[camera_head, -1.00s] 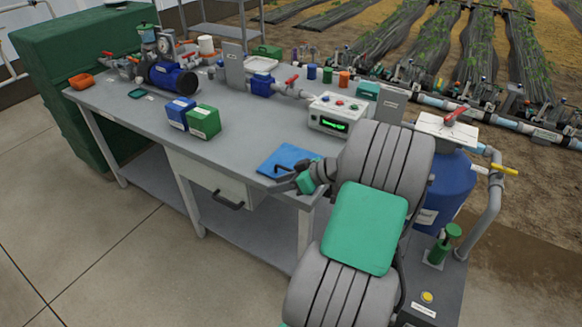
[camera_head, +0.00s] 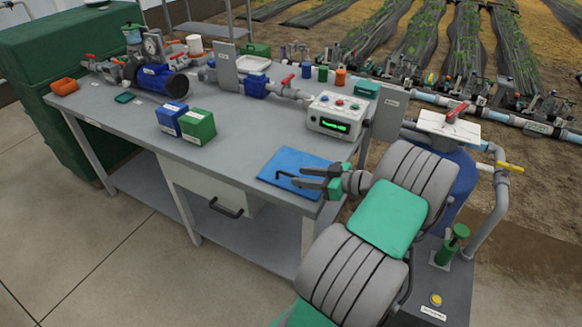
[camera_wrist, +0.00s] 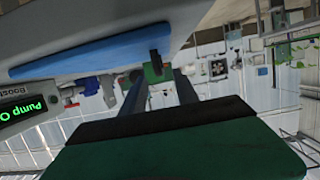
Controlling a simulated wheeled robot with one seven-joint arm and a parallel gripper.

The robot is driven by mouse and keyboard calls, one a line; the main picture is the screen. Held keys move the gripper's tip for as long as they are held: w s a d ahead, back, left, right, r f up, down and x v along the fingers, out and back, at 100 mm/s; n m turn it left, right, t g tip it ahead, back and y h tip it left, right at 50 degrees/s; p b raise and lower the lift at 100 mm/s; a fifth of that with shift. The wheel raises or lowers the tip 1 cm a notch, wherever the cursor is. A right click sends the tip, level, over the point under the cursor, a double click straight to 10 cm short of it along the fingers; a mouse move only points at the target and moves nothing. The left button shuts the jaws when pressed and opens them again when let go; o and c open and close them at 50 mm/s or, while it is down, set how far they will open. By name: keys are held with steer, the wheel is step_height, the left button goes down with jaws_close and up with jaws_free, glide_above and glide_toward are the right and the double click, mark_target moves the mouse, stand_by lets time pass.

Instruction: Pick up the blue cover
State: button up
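The blue cover (camera_head: 290,160) is a flat blue sheet lying on the grey bench top near its front right edge. It has a dark hooked handle (camera_head: 286,175) on it. My gripper (camera_head: 300,176) is low over the cover's right part, its fingers pointing left at the handle. In the wrist view the blue cover (camera_wrist: 90,53) shows almost edge-on, with its handle (camera_wrist: 154,64) beyond the gap between my two fingers (camera_wrist: 160,85). The fingers are apart and hold nothing. Whether a fingertip touches the handle I cannot tell.
A white controller box (camera_head: 337,117) with a green display stands behind the cover. Blue (camera_head: 171,118) and green (camera_head: 197,126) boxes stand to its left. A grey upright plate (camera_head: 389,115) and a blue tank (camera_head: 462,170) are on the right. The bench between boxes and cover is clear.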

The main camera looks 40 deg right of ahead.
mark_target(281, 173)
steer(key=shift+x, duration=0.75)
steer(key=p+x, duration=0.1)
steer(key=x, duration=0.6)
steer(key=shift+s, duration=0.1)
jaws_close()
stand_by(0.5)
